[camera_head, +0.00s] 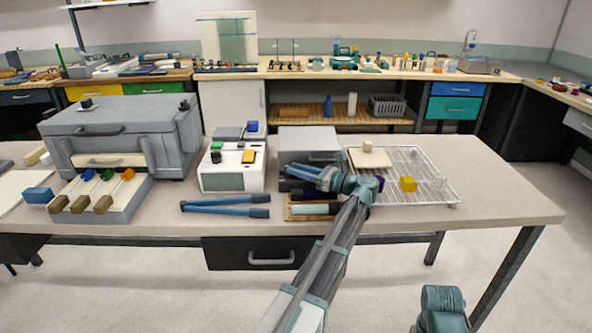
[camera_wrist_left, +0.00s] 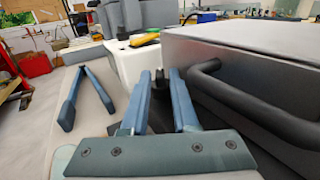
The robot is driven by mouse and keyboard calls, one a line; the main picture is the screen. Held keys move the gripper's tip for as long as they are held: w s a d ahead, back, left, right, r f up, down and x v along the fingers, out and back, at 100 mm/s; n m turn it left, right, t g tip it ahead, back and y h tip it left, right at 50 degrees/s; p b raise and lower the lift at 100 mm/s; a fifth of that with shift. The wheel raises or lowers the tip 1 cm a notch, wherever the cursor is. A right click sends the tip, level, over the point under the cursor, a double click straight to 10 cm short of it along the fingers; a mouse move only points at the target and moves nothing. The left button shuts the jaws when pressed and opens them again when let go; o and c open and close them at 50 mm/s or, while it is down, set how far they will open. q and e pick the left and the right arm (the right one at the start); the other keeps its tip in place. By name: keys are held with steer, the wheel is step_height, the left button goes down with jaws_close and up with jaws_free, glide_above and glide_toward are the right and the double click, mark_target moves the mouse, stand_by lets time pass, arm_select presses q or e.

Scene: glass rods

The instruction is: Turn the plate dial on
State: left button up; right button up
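A white control block (camera_head: 232,178) with coloured buttons and dark knobs stands at the middle of the table; it also shows in the left wrist view (camera_wrist_left: 128,62). A grey box (camera_head: 308,139) with a dark front handle (camera_wrist_left: 250,100) stands to its right. My left gripper (camera_head: 296,170) is low at the front of the grey box. In the left wrist view its blue fingers (camera_wrist_left: 160,80) stand apart, with a small dark knob-like part (camera_wrist_left: 159,75) between their tips. I cannot tell whether they touch it or which unit it belongs to. My right gripper is out of view.
Blue tongs (camera_head: 226,206) lie left of my left gripper. A wooden tray (camera_head: 312,208) with a pale roll lies under my arm. A large grey case (camera_head: 120,135) stands left.

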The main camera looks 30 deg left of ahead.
arm_select(q)
steer(key=shift+a, duration=0.35)
jaws_close()
